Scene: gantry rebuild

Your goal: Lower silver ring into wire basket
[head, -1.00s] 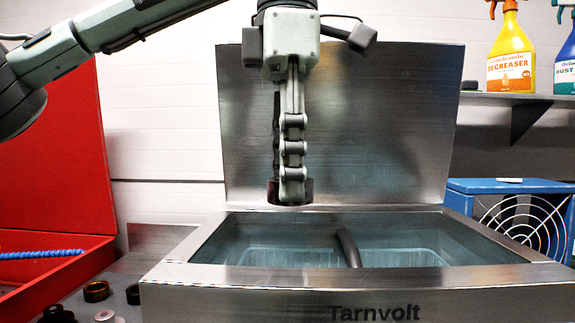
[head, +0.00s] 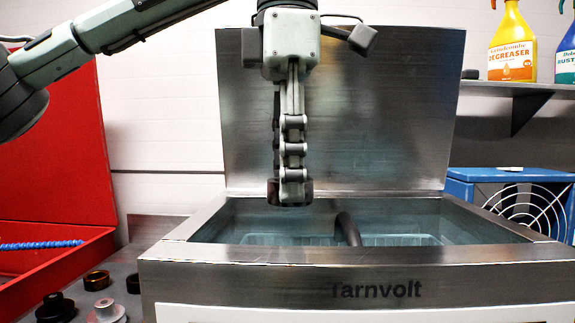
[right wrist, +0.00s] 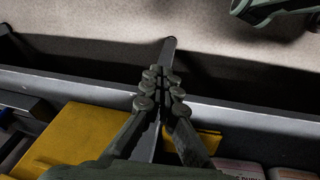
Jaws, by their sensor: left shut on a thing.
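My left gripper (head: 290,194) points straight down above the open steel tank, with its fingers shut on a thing.
The tank's front rim (head: 350,255) and raised lid (head: 400,110) surround the work space. A red toolbox (head: 50,150) stands left, with several small round parts (head: 97,281) before it. A blue fan unit (head: 465,190) stands right. Yellow items (right wrist: 75,140) lie under my right gripper.

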